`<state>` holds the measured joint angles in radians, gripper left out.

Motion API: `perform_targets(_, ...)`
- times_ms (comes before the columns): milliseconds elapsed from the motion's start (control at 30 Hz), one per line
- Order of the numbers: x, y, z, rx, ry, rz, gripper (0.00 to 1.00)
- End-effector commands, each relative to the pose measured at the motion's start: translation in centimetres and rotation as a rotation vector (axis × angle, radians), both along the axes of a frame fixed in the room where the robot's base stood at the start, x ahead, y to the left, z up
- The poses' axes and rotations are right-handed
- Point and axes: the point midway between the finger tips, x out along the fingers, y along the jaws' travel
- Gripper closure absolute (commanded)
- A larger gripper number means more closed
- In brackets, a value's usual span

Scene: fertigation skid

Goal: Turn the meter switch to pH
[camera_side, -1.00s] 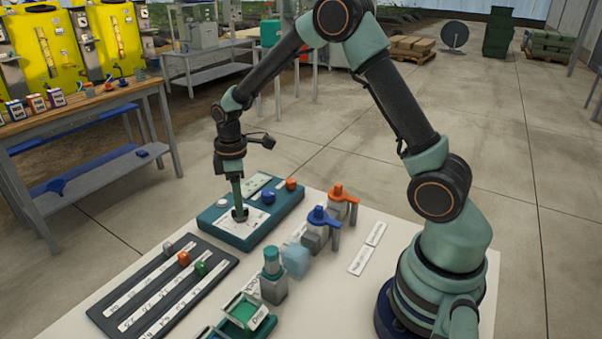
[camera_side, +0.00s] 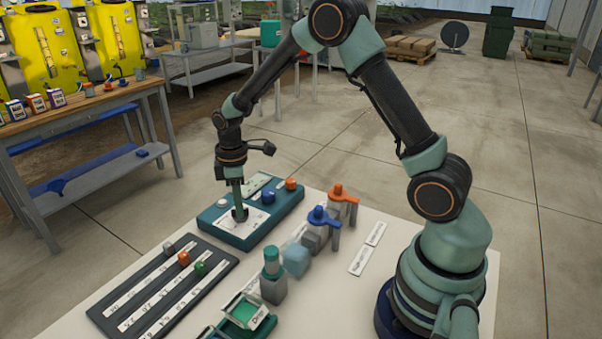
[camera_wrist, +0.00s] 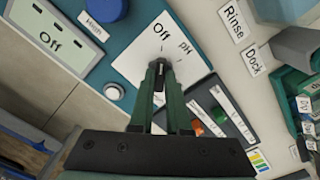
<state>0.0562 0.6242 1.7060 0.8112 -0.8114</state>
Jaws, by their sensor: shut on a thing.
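The teal meter box (camera_side: 262,228) lies on the white table, with a white dial plate (camera_wrist: 140,62) on its top. In the wrist view the plate reads "Off" and "pH" near short tick marks. My gripper (camera_wrist: 160,72) points straight down and is shut on the small dark meter switch (camera_wrist: 161,68) at the plate's middle. The fingers hide most of the switch, so I cannot tell its pointing exactly. The meter's display (camera_wrist: 48,38) reads "Off". In the side view my gripper (camera_side: 239,212) stands at the box's near part.
A blue knob (camera_side: 268,196) and an orange knob (camera_side: 291,184) stand on the same box, with a white button (camera_wrist: 114,92) beside the plate. A dark slider panel (camera_side: 165,285) lies in front. Blue- and orange-topped holders (camera_side: 314,236) stand to the right.

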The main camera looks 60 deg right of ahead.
Motion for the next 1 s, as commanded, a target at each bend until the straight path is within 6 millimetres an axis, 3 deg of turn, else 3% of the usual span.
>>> perform_targets(267,0.01,0.01,0.09,0.000,0.000,-0.154,1.00)
perform_targets(1000,0.01,0.01,0.15,0.000,0.000,-0.809,1.00)
